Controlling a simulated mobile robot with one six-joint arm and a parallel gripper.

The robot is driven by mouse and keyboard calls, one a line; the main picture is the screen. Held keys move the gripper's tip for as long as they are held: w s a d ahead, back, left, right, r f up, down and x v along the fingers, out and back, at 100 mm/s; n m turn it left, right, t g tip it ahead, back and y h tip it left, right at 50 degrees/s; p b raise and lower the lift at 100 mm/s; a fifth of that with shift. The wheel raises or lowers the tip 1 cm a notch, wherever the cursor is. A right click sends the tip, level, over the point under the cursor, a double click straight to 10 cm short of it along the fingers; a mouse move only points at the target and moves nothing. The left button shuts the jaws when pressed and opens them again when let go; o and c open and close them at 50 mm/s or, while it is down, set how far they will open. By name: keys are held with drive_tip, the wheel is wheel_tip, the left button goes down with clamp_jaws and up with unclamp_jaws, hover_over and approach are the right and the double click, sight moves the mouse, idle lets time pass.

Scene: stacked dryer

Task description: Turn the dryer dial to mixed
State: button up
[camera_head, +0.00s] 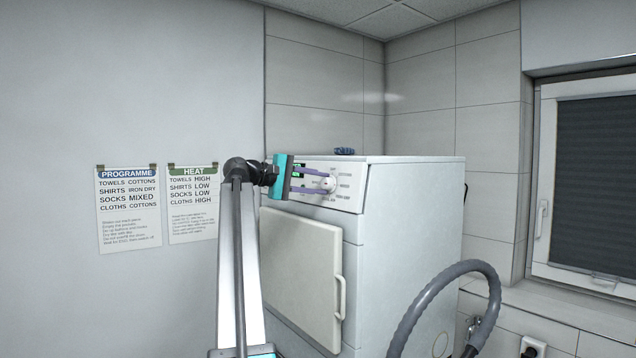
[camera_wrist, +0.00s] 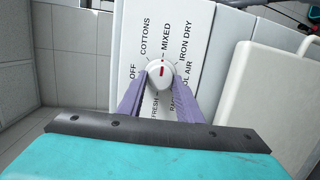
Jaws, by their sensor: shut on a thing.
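The dryer (camera_head: 410,230) is a white box with a sloped control panel. Its white round dial (camera_head: 329,184) sits on the right part of that panel. In the wrist view the dial (camera_wrist: 160,77) carries a red mark, which points up toward the MIXED label (camera_wrist: 166,40). COTTONS and OFF are to its left, IRON DRY and COOL AIR to its right; the lower labels are partly hidden by the fingers. My gripper (camera_wrist: 161,84) is shut on the dial, with one purple finger on each side. It also shows in the head view (camera_head: 324,183).
The dryer door (camera_head: 300,270) is closed below the panel. A small blue object (camera_head: 344,151) lies on top. A grey hose (camera_head: 450,275) arches at the front right. PROGRAMME (camera_head: 129,210) and HEAT (camera_head: 193,205) sheets hang on the left wall; PROGRAMME lists socks as mixed.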

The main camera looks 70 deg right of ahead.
drive_tip(key=shift+s+f, duration=0.1)
drive_tip(key=shift+f, duration=0.05)
drive_tip(key=o, duration=1)
drive_tip(key=shift+a, duration=0.1)
drive_tip(key=v, duration=1.3)
drive_tip(key=shift+w+a+r, duration=0.25)
